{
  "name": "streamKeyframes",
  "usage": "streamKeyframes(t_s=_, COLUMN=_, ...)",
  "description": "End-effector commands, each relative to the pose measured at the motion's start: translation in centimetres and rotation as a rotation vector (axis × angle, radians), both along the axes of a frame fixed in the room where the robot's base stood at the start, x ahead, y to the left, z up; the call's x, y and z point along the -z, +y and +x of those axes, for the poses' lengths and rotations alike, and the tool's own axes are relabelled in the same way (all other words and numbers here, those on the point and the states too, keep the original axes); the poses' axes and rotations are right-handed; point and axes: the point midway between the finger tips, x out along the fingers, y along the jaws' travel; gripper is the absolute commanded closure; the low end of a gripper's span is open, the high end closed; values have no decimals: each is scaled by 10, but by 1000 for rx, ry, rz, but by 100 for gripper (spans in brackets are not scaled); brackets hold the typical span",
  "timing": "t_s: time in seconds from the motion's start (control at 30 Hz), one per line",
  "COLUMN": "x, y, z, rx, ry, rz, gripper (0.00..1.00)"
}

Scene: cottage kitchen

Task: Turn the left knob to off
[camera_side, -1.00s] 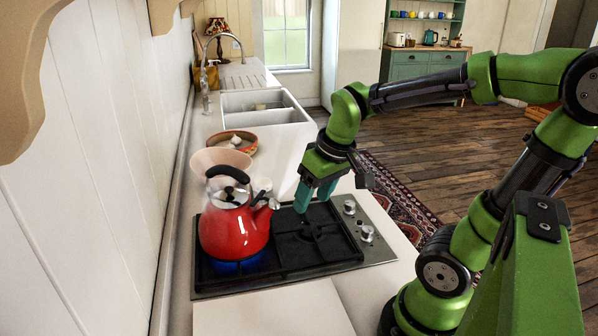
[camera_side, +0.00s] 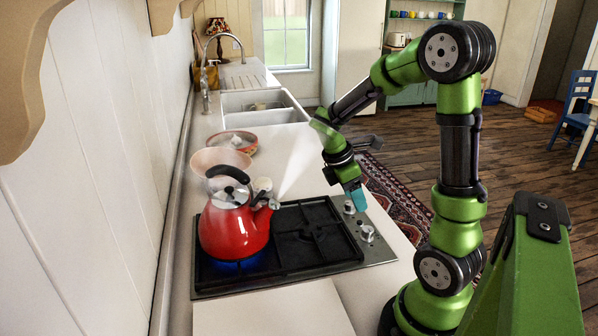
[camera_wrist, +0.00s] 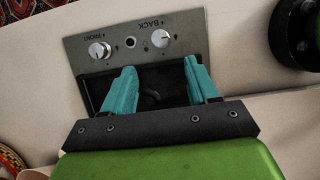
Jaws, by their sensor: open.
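The hob's knob panel (camera_side: 385,249) carries two round silver knobs. The nearer knob in the side view (camera_side: 367,233), marked BACK in the wrist view (camera_wrist: 160,38), is the left one as the lettering reads upright. The other knob (camera_side: 349,206), marked FRONT in the wrist view (camera_wrist: 99,50), sits farther from the side camera. My gripper (camera_side: 358,203) is open and empty, tilted above the panel close to the FRONT knob. In the wrist view, both knobs lie beyond its teal fingertips (camera_wrist: 164,72), apart from them. I cannot read either knob's setting.
A red kettle (camera_side: 233,232) stands over a blue flame on the back burner, with steam streaming from its spout. The front burner (camera_side: 311,235) is bare. A shallow bowl (camera_side: 232,140) and a sink (camera_side: 262,104) are farther along the counter.

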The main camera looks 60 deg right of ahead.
Motion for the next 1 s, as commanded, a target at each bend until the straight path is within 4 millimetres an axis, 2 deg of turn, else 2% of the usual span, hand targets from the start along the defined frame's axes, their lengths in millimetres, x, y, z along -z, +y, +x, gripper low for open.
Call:
streamKeyframes(t_s=0.03, x=12, y=-3, z=-4, rx=3, ry=7, rz=2, gripper=41)
streamKeyframes(t_s=0.3, x=65, y=-19, z=-20, rx=2, ry=5, rz=2, gripper=41)
streamKeyframes(t_s=0.5, x=92, y=-27, z=-27, rx=2, ry=2, rz=1, gripper=41)
streamKeyframes(t_s=0.7, x=102, y=-30, z=-30, rx=1, ry=0, rz=0, gripper=41)
streamKeyframes(t_s=0.97, x=103, y=-30, z=-30, rx=1, ry=-2, rz=0, gripper=41)
streamKeyframes(t_s=1.0, x=103, y=-30, z=-30, rx=1, ry=-2, rz=0, gripper=47)
